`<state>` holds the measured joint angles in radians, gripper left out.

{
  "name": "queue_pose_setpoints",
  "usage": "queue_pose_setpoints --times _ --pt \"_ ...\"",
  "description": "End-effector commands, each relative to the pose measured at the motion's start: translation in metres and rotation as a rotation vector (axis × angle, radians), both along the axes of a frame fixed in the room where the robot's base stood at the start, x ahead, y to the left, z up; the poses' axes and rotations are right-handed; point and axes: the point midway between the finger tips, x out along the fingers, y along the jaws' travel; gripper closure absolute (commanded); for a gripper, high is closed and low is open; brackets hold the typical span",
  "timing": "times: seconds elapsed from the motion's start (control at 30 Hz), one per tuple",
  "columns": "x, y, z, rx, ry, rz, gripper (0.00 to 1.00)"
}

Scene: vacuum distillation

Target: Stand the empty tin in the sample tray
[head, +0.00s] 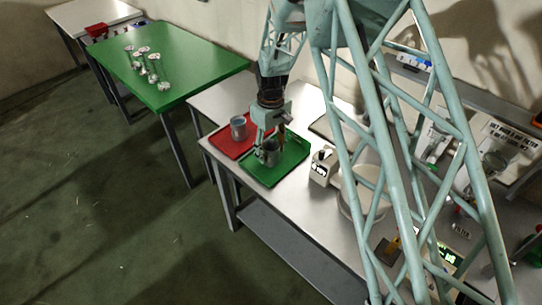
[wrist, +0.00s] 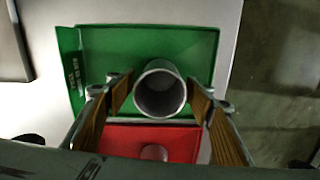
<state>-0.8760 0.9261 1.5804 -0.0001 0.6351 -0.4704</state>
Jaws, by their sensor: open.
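One open grey tin (head: 270,154) stands upright in the green tray (head: 292,158), and its dark, empty-looking inside shows in the wrist view (wrist: 160,90). A second grey tin (head: 238,129) stands in the red tray (head: 221,144) beside it; in the wrist view it is partly cut off (wrist: 153,152). My gripper (head: 267,143) points down over the green tray. Its two fingers are open, one on each side of the tin there, with a gap visible at least on the right. The green tray's printed label (wrist: 72,68) is too small to read.
A white labelled device (head: 322,168) stands on the steel bench to the right of the green tray. A green table (head: 185,62) at the back left carries several small glass items (head: 141,57). Bare bench lies in front of the green tray.

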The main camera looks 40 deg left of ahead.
Motion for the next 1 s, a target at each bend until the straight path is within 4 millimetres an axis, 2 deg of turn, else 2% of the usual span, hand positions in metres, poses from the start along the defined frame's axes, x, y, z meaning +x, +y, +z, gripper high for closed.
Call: queue_pose_setpoints --times 0.13,0.4,0.47,0.77,1.0 --pt "0.0 0.0 0.0 0.0 0.0 0.0 0.53" --pt "0.0 0.0 0.0 0.0 0.0 0.0 0.78" --pt "0.0 0.0 0.0 0.0 0.0 0.0 0.81" --pt "0.0 0.0 0.001 0.0 0.0 0.0 0.81" --pt "0.0 0.0 0.01 0.001 -0.001 0.0 0.81"
